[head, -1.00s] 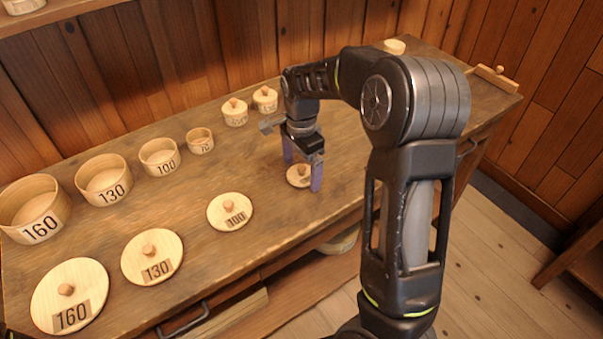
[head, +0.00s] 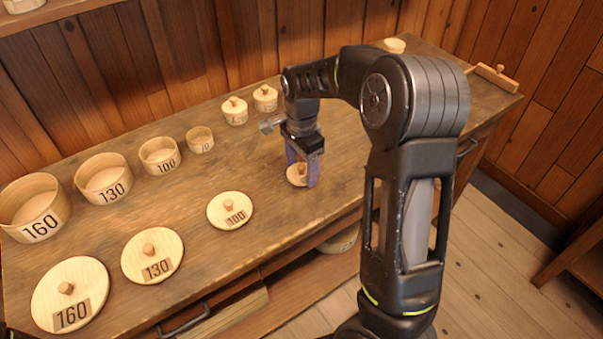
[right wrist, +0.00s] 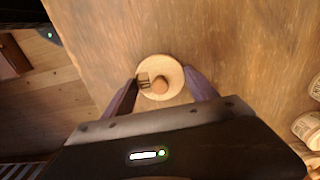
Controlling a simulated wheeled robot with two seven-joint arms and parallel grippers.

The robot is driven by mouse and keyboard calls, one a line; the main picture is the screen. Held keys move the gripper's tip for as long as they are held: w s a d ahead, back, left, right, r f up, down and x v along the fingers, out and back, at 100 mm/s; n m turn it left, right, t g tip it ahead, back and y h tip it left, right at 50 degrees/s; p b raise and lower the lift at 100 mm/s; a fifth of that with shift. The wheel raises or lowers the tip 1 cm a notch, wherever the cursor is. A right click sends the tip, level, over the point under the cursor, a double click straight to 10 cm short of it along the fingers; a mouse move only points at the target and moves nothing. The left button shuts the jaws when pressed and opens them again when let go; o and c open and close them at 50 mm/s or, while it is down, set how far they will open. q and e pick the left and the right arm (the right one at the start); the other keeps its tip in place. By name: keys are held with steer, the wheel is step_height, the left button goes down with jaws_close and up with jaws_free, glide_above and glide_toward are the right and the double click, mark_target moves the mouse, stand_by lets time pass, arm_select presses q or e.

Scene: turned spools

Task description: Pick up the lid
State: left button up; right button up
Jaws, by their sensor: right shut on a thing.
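The small round wooden lid (head: 296,178) with a knob and a dark number label lies at the table's front edge side, partly hidden by my fingers. In the right wrist view the lid (right wrist: 152,92) sits between the two finger ends, its label too small to read. My right gripper (head: 302,174) points down and is shut on this lid, one finger on each side of its rim. The lid looks level and at or very near the tabletop; I cannot tell a gap.
Larger lids marked 100 (head: 222,218), 130 (head: 135,262) and 160 (head: 88,273) lie along the table's (head: 205,262) front. Open round boxes (head: 103,178) stand behind them. Two lidded boxes (head: 234,112) stand at the back. Bare tabletop surrounds the held lid.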

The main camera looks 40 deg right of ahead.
mark_target(301, 166)
steer(key=c, duration=0.7)
step_height(301, 166, up, 10)
stand_by(0.4)
stand_by(0.5)
